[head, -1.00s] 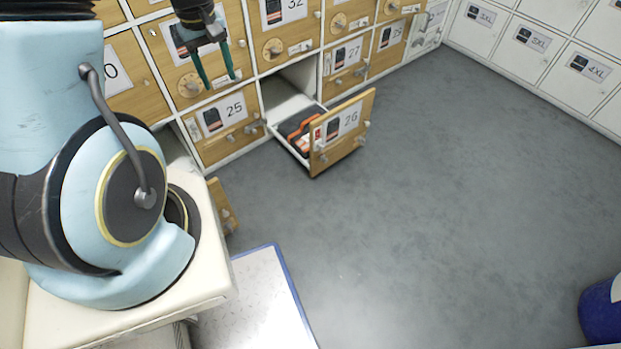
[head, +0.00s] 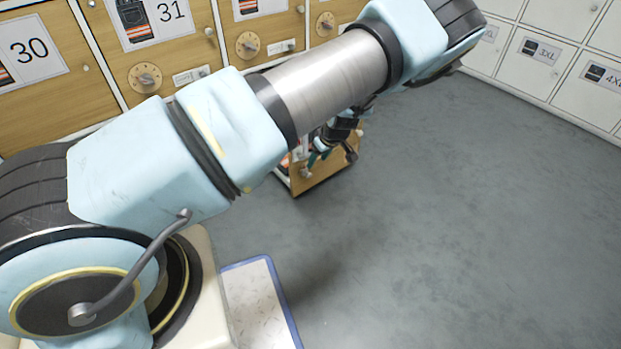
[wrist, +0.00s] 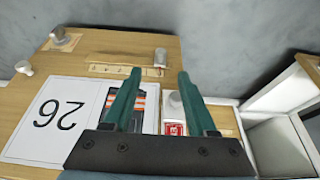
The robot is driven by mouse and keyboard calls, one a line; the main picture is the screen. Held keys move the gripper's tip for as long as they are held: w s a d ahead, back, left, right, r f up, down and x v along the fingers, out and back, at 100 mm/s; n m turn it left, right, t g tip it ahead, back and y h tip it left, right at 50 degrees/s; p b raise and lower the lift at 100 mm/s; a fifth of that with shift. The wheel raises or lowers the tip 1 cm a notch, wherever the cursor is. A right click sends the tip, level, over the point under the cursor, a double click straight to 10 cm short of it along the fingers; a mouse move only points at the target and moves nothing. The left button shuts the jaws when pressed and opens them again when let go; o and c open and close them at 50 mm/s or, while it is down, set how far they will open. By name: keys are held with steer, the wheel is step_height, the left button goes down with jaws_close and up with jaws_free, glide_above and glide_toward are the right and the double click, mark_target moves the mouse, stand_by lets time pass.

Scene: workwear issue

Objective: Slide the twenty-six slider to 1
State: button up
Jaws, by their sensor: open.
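The front of drawer 26 (wrist: 75,80) is light wood with an upside-down number label (wrist: 60,118) in the wrist view. A pale slider strip with tick marks (wrist: 122,70) runs along it. A metal slider knob (wrist: 160,56) stands at the strip's right end in this view. My gripper (wrist: 158,74) is open, with its green fingertips spread either side of the knob's line; I cannot tell whether they reach around it. In the head view the pulled-out drawer front (head: 330,172) is partly hidden behind my arm and gripper (head: 328,150).
Other knobs (wrist: 60,41) and a white button (wrist: 173,101) above a red label (wrist: 175,129) sit on or near the drawer front. Cabinet doors 30 (head: 50,60) and 31 (head: 165,50) stand behind. The grey floor (head: 450,220) at right is clear.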

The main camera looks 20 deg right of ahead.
mark_target(310, 174)
steer(key=b+x, duration=0.3)
steer(key=x, duration=0.6)
steer(key=shift+a+f, duration=0.15)
steer(key=shift+f, duration=0.2)
steer(key=shift+w, duration=0.1)
steer(key=shift+c, duration=0.4)
jaws_close()
stand_by(0.4)
